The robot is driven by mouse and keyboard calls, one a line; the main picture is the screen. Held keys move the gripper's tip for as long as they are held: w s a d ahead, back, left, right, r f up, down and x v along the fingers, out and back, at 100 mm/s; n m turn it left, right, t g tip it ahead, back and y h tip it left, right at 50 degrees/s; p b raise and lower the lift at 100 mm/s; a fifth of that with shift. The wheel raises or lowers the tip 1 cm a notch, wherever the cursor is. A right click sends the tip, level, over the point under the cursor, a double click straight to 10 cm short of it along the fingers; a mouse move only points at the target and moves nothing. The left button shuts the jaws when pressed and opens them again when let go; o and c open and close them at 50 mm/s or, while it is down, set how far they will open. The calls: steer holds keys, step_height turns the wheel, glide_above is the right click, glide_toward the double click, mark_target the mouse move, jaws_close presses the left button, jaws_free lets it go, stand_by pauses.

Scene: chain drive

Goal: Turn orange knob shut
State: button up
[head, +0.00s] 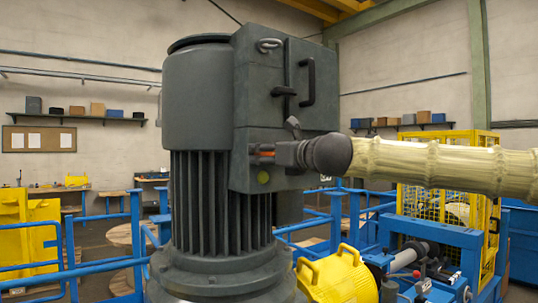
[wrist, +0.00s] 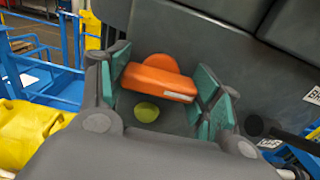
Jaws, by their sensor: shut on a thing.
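The orange knob (wrist: 160,78) sits on the grey face of the motor housing in the wrist view, with its bar lying nearly level and slightly tilted. My gripper (wrist: 158,92) has its teal-padded fingers on either side of the bar, shut on it. In the head view my gripper (head: 283,155) reaches the housing from the right, and only a sliver of the orange knob (head: 264,153) shows between the fingers. A yellow-green round button (wrist: 146,112) is just below the knob, and it also shows in the head view (head: 263,177).
The large grey motor (head: 212,90) fills the middle of the head view, with a black handle (head: 307,82) above my gripper. Blue railings (head: 105,235) and a yellow mesh cage (head: 430,205) stand around it. A black rounded part (wrist: 254,126) is right of my fingers.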

steer(key=shift+n, duration=0.3)
steer(key=n, duration=0.4)
steer(key=shift+n, duration=0.3)
steer(key=n+b, duration=0.1)
steer(key=n, duration=0.2)
steer(key=shift+n, duration=0.3)
steer(key=n+b, duration=0.1)
steer(key=n, duration=0.3)
steer(key=shift+n, duration=0.3)
steer(key=shift+n+b, duration=0.55)
steer(key=shift+n, duration=1.65)
steer(key=o, duration=1)
